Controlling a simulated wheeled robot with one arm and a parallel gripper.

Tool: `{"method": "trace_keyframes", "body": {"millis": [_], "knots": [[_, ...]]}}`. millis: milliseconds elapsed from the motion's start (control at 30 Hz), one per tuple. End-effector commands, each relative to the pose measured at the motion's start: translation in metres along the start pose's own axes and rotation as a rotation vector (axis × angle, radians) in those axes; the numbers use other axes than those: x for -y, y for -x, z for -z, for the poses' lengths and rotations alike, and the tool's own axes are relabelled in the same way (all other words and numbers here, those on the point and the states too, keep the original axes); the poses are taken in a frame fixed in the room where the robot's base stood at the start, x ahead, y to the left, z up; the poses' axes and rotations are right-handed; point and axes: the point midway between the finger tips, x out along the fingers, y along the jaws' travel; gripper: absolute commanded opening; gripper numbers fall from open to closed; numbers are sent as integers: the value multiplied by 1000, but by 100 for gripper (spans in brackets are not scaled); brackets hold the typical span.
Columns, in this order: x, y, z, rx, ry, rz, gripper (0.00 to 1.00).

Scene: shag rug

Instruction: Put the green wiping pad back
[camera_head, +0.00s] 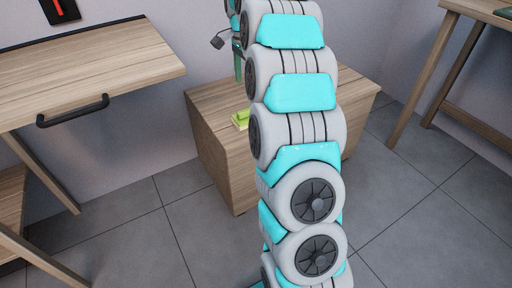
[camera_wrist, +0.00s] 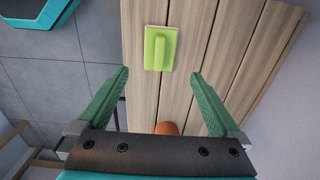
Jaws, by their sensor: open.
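The green wiping pad (camera_wrist: 160,48) is a flat lime-green rectangle with a raised grip. It lies on the wooden box (camera_wrist: 205,25) in the wrist view. In the head view the pad (camera_head: 240,119) shows on the top left part of the box (camera_head: 215,105), partly hidden by my arm. My gripper (camera_wrist: 160,82) is open and empty, with its two green fingers apart. In the wrist view the pad appears beyond the fingertips, between their lines and apart from them. In the head view the gripper is mostly hidden behind my arm.
An orange-brown round thing (camera_wrist: 167,128) shows between the finger bases. A wooden table with a dark handle (camera_head: 73,111) stands at the left; another table (camera_head: 480,10) stands at the right. Grey tiled floor (camera_head: 420,200) lies clear in front of the box.

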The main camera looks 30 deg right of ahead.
Motion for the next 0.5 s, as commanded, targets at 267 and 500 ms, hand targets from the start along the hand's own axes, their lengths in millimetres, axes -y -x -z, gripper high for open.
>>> {"method": "trace_keyframes", "body": {"millis": [267, 500], "knots": [[-25, 8, -28, 8, 140, -8, 100], [-99, 12, -86, 27, 486, -37, 100]]}}
